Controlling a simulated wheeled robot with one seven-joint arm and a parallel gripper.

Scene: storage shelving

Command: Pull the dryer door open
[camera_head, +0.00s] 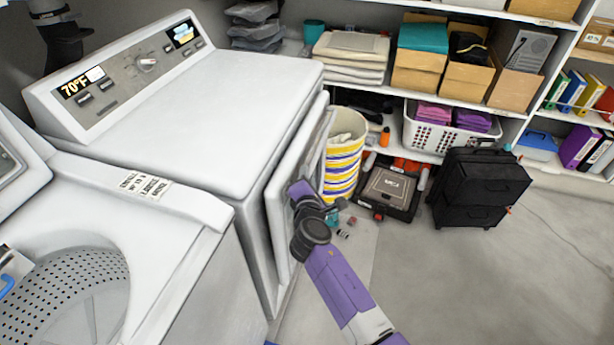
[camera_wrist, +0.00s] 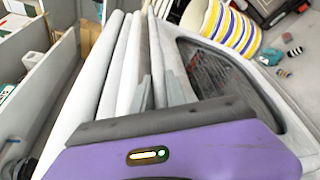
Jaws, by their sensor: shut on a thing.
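The white dryer (camera_head: 225,85) stands at the left in the head view, its front facing right. Its door (camera_head: 279,212) is on that front, seen nearly edge-on, and seems to stand a little out from the body. In the wrist view the door shows a dark window (camera_wrist: 225,78) and pale raised edges. My gripper (camera_head: 299,190) is at the door in the head view, partly hidden by my wrist. In the wrist view its grey fingers (camera_wrist: 158,92) are shut on the door's edge region. The exact grip point is hard to make out.
A top-loading washer (camera_head: 190,205) with an open drum stands nearer, left. A yellow-striped basket (camera_head: 343,155) stands just beyond the door. A black toolbox (camera_head: 390,188) and a black case (camera_head: 480,188) are by the shelves (camera_head: 455,12). The grey floor (camera_head: 490,285) at right is clear.

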